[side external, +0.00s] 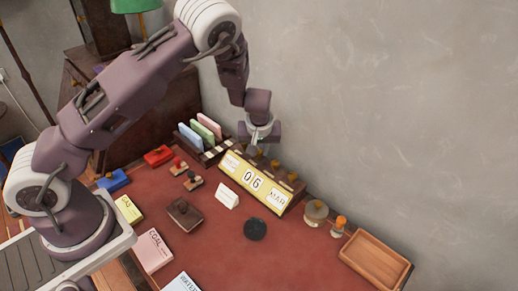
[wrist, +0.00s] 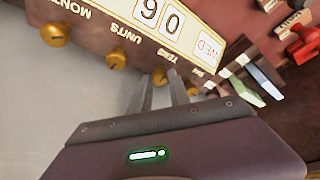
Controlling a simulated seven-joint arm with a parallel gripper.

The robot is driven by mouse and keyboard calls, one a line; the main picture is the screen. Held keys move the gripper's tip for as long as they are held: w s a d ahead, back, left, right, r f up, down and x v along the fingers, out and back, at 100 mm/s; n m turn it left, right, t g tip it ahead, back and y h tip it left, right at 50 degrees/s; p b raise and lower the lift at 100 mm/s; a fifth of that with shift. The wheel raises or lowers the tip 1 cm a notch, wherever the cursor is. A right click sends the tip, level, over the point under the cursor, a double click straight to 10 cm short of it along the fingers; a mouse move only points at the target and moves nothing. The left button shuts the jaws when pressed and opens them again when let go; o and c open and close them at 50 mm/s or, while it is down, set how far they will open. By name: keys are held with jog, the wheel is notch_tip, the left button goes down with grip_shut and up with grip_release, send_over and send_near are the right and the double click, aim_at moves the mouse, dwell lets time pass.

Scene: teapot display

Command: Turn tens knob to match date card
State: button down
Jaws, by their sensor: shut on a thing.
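The perpetual calendar (side external: 255,183) is a dark wooden box with a yellow front. Its windows read 06 in the middle and MAR at the right. It also shows upside down in the wrist view (wrist: 125,28), with WED in the day window. Brass knobs line its back, including month (wrist: 56,35), units (wrist: 116,58) and tens (wrist: 159,75). My gripper (wrist: 163,85) is behind the calendar, its two fingers shut on the tens knob. The white date card (side external: 227,197) stands in front of the calendar; its writing is too small to read.
A file rack (side external: 203,140) with coloured cards stands left of the calendar. Stamps (side external: 188,172) and a brown notebook (side external: 184,212) lie in front. A round tin (side external: 316,212) and a wooden tray (side external: 376,259) are at the right. The wall is close behind.

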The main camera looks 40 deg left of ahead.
jog(key=c, duration=1.2)
grip_release()
jog(key=shift+c, duration=0.2)
jog(key=v, duration=0.7)
jog(key=shift+r, duration=0.1)
notch_tip(320, 180, up, 9)
jog(key=m+h, duration=0.1)
jog(key=h, duration=0.2)
send_over(259, 167)
jog(key=s+d, duration=0.4)
jog(key=s, duration=0.1)
jog(key=s+d+r+m+h, duration=0.2)
jog(key=s+r+m, duration=0.1)
jog(key=s+r, duration=0.7)
jog(key=s+r+m+t, duration=0.1)
jog(key=s+m, duration=0.1)
jog(key=s, duration=0.6)
jog(key=s+a+r+m+t+y, duration=0.1)
jog(key=s+r+m, duration=0.1)
jog(key=s, duration=0.6)
jog(key=shift+s+a+r+m+y, duration=0.2)
jog(key=shift+a+m+y, duration=0.1)
jog(key=shift+m, duration=0.3)
